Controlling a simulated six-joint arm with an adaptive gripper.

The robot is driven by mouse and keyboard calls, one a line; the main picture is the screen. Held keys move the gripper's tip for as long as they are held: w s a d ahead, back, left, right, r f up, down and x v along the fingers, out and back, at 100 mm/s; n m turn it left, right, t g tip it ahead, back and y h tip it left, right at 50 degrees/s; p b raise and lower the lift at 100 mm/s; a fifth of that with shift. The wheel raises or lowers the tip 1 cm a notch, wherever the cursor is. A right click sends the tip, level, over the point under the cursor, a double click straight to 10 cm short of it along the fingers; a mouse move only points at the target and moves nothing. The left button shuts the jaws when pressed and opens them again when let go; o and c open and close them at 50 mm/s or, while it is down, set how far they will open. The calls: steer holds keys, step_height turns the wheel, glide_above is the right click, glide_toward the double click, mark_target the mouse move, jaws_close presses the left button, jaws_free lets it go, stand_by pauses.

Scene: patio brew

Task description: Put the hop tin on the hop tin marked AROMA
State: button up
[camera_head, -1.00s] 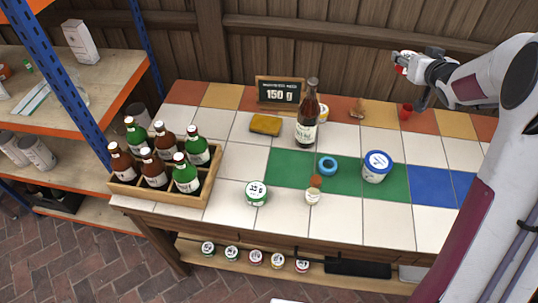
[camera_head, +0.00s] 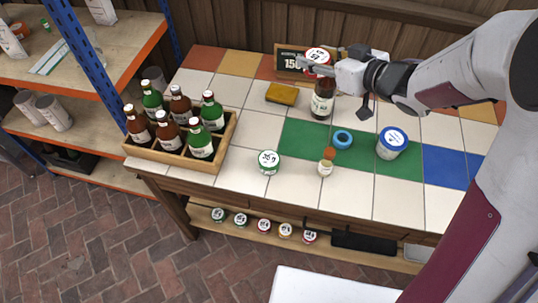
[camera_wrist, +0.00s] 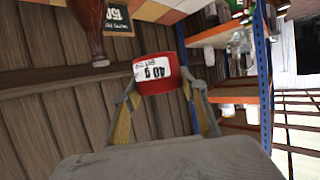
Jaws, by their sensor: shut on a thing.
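My gripper (camera_head: 322,68) is shut on a red hop tin (camera_head: 316,57) with a white label, held in the air above the back of the table, near the brown bottle and sign. A green tin (camera_head: 268,162) with a white lid stands at the table's front. A larger blue-and-white tin (camera_head: 391,143) stands to the right, on or beside the green tiles. No AROMA marking is readable, so I cannot tell which tin bears it.
A bottle crate (camera_head: 172,158) is at left. Several tins line the lower shelf (camera_head: 255,238).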

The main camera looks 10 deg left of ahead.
steer(key=s+a+f+n+g+y, duration=0.1)
steer(key=s+a+n+g, duration=0.1)
steer(key=s+a, duration=0.35)
steer(key=s+a+n+g+y, duration=0.1)
steer(key=s+a+n+g, duration=0.15)
steer(key=s, duration=0.55)
glide_above(269, 158)
step_height(269, 158, down, 11)
steer(key=shift+m+t, duration=0.35)
steer(key=shift+f, duration=0.15)
steer(key=shift+f, duration=2.85)
steer(key=shift+f, duration=0.1)
steer(key=shift+f, duration=2)
steer(key=shift+f, duration=0.1)
steer(key=o, duration=1.1)
